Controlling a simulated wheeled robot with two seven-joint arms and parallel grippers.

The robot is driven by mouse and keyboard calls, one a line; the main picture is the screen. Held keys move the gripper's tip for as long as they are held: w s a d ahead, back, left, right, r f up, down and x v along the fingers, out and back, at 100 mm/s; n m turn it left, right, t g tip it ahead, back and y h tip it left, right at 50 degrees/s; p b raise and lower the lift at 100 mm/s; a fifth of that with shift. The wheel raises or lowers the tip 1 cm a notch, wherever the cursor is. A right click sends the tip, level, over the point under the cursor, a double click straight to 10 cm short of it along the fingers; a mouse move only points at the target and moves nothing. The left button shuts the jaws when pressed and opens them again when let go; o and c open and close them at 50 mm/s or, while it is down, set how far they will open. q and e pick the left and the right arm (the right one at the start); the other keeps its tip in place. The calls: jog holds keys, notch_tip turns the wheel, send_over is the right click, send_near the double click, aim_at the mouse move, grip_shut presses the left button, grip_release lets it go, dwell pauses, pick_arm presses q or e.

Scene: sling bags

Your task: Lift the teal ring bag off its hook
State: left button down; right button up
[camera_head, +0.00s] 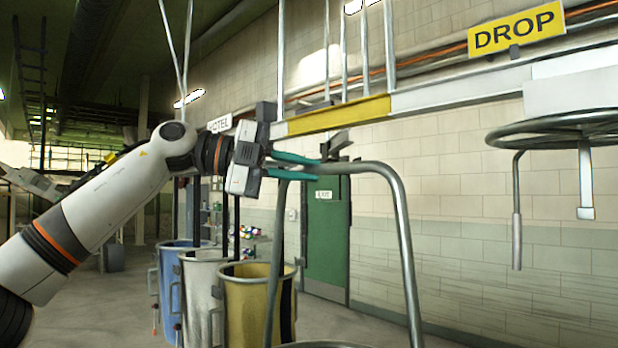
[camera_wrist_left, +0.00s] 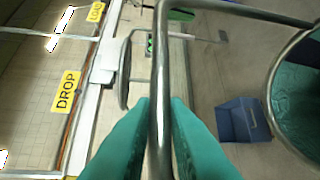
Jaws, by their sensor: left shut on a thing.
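The teal ring bag shows mainly as its grey metal frame (camera_head: 405,235), a bent tube with a top bar and two legs running down to a ring at the bottom edge. Its teal cloth (camera_wrist_left: 302,95) shows inside the ring at the right of the left wrist view. My left gripper (camera_head: 318,169), with teal fingers, is shut on the tube near its top; the tube runs between the fingers in the left wrist view (camera_wrist_left: 160,110). A dark hook (camera_head: 338,143) hangs from the rail just above the tube. I cannot tell whether they touch. My right gripper is not in view.
A rail with a yellow section (camera_head: 340,115) runs overhead towards the yellow DROP sign (camera_head: 516,28). A round metal frame (camera_head: 560,124) hangs at the right. A blue box (camera_wrist_left: 243,119) lies below.

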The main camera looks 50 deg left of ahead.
pick_arm(q)
jog(key=shift+s+r, duration=0.1)
jog(key=shift+s, duration=0.1)
jog(key=shift+s+b, duration=0.4)
jog(key=shift+s, duration=0.1)
jog(key=s+d+b, duration=0.1)
jog(key=s+b, duration=0.3)
jog(key=s, duration=1)
jog(key=shift+d+b, duration=0.3)
jog(key=shift+d, duration=0.05)
jog(key=shift+w, duration=0.15)
dwell(1.3)
